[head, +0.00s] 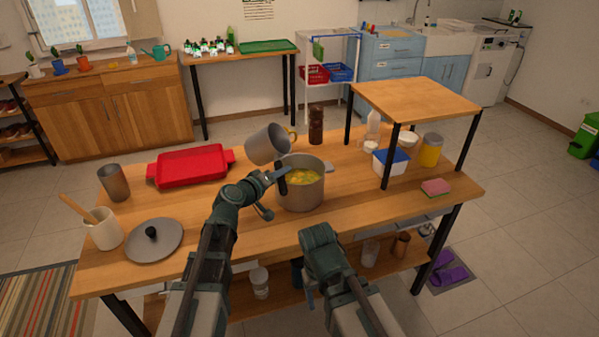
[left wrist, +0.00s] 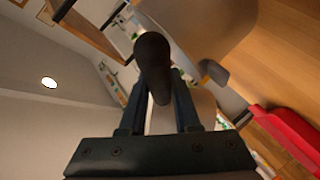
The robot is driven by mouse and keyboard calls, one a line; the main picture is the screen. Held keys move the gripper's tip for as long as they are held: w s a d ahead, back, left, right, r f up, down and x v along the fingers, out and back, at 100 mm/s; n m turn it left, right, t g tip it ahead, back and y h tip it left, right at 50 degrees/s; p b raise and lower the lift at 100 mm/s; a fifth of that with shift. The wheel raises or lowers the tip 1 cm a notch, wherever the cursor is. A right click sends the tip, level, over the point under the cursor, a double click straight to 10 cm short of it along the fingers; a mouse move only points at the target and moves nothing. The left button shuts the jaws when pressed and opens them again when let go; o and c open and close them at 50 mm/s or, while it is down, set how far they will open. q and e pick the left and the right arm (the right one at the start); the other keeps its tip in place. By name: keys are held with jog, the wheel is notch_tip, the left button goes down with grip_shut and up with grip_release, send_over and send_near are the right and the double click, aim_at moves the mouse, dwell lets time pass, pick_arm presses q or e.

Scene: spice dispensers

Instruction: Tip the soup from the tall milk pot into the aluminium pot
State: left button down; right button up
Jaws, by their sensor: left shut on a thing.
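The tall grey milk pot (head: 264,146) is held in the air, tilted with its mouth toward the right. A little yellow shows at its rim. The aluminium pot (head: 302,195) stands upright on the table just below it, with yellow soup (head: 303,176) inside. My left gripper (head: 276,179) is shut on the milk pot's black handle, beside the left of the aluminium pot. In the left wrist view the dark handle (left wrist: 152,62) sits between the fingers. My right arm is low at the table's front edge; its jaws are too unclear to tell.
A red tray (head: 190,166) lies at the left of the table (head: 240,228). A grey lid (head: 152,241), a utensil crock (head: 103,229) and a metal cup (head: 114,183) stand near the left end. A dark brown grinder (head: 316,126) stands behind the pots. A raised wooden shelf (head: 415,100) is at right.

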aim_at(272, 147)
pick_arm(q)
notch_tip(272, 147, up, 3)
jog(key=shift+w+a+f+n+h+p, duration=0.15)
jog(key=shift+n+h+p, duration=0.4)
jog(key=shift+n, duration=0.35)
jog(key=a+n+b, duration=0.1)
jog(key=n, duration=0.1)
jog(key=a+r+n+t+h+b, duration=0.1)
jog(key=a+n, duration=0.1)
jog(key=w+a+n+t+h+b, duration=0.1)
jog(key=a+n, duration=0.1)
jog(key=shift+w+r, duration=0.1)
jog(key=shift+r, duration=0.3)
jog(key=shift+a+r+n+h+b, duration=0.25)
jog(key=shift+a+n+h+b, duration=0.1)
jog(key=shift+n+b, duration=0.15)
